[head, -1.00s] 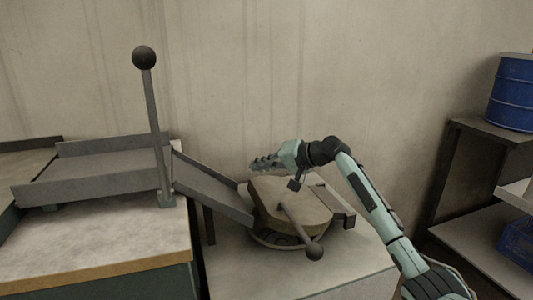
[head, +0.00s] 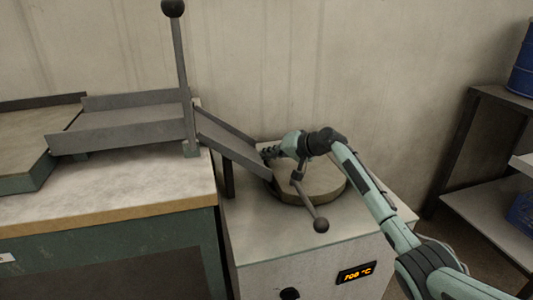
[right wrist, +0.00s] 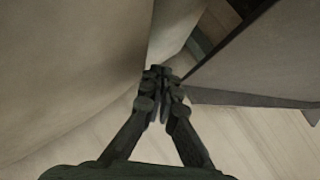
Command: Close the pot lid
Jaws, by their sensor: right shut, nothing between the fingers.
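The round, tan pot lid (head: 325,182) lies flat, or nearly flat, over the pot on the grey furnace block. A dark bar handle with a ball knob (head: 320,225) sticks out from it towards the front. The pot's inside is hidden under the lid. My right gripper (head: 268,152) is above the lid's back left edge, near the lower end of the chute; I cannot tell whether it touches the lid. In the right wrist view its fingers (right wrist: 157,78) are closed together with nothing between them. My left gripper is out of view.
A grey sloping chute (head: 232,142) ends close at the lid's left side. A tall lever with a ball top (head: 181,75) stands on the workbench (head: 130,190) at left. A temperature display (head: 357,272) is on the furnace front. A dark shelf (head: 480,150) stands at right.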

